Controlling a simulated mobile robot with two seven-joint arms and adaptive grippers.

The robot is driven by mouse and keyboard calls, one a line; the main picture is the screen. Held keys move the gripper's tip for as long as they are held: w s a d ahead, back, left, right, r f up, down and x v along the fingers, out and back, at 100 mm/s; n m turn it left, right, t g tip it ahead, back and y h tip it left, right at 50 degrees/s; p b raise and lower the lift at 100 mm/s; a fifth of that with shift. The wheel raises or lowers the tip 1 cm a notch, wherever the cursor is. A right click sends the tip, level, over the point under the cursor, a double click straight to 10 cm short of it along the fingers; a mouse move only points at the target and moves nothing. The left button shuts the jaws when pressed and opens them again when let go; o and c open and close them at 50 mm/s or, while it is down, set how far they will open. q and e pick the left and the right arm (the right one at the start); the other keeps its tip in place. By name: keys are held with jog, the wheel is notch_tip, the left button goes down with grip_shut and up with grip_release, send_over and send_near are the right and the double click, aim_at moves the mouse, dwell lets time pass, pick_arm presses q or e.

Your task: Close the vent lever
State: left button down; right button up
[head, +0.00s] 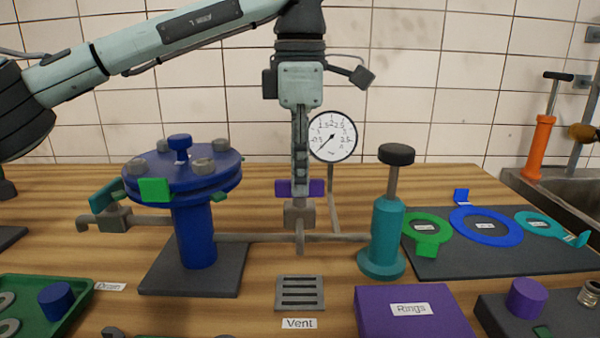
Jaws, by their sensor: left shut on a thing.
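The purple vent lever (316,188) sits on top of the grey vent valve (299,214), behind the slotted grate and the "Vent" label (299,323). The lever lies left-right in the picture. A short outlet points down from the valve. My left gripper (300,188) points straight down onto the lever and is shut on its middle. The fingers hide the lever's centre, and its two ends show on either side. My right gripper is not in view.
The blue flanged vessel (197,232) with a teal drain lever (107,196) stands left. The teal hand pump (386,235) stands close on the right, the pressure gauge (333,136) behind. The purple Rings box (410,311) and dark ring mat (457,265) are at right.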

pick_arm(q)
jog(key=shift+m, duration=0.4)
jog(key=c, duration=1.6)
grip_release()
notch_tip(320, 180, up, 12)
